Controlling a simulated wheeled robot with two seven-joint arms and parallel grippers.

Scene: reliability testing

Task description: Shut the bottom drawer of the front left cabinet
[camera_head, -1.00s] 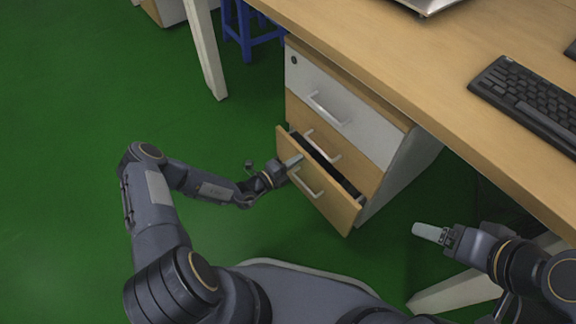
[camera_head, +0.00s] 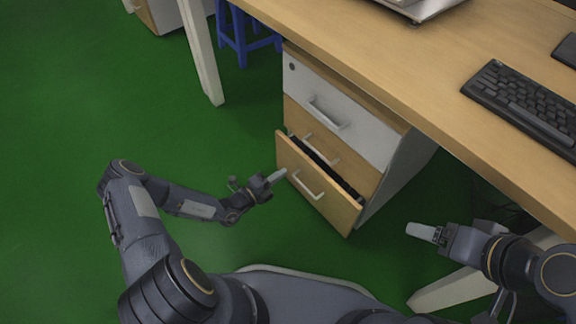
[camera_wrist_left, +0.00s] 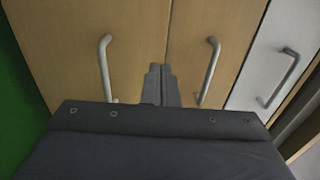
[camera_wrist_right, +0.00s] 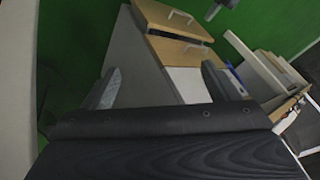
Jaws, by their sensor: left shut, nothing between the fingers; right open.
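The cabinet (camera_head: 345,104) under the desk has a white top drawer and two wooden drawers below. Its bottom drawer (camera_head: 318,190) stands slightly open, with a dark gap above its front. In the left wrist view the bottom drawer's front (camera_wrist_left: 60,50) is at left, beside the middle drawer's front (camera_wrist_left: 190,30). My left gripper (camera_head: 280,175) is shut and empty at the left part of the bottom drawer's front, left of its handle (camera_head: 306,187); I cannot tell whether it touches. My right gripper (camera_head: 422,231) is open and empty, right of the cabinet.
The wooden desk (camera_head: 400,70) overhangs the cabinet and carries a keyboard (camera_head: 525,105). A white desk leg (camera_head: 202,60) and a blue stool (camera_head: 240,35) stand behind at left. The green floor (camera_head: 80,100) left of the cabinet is clear.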

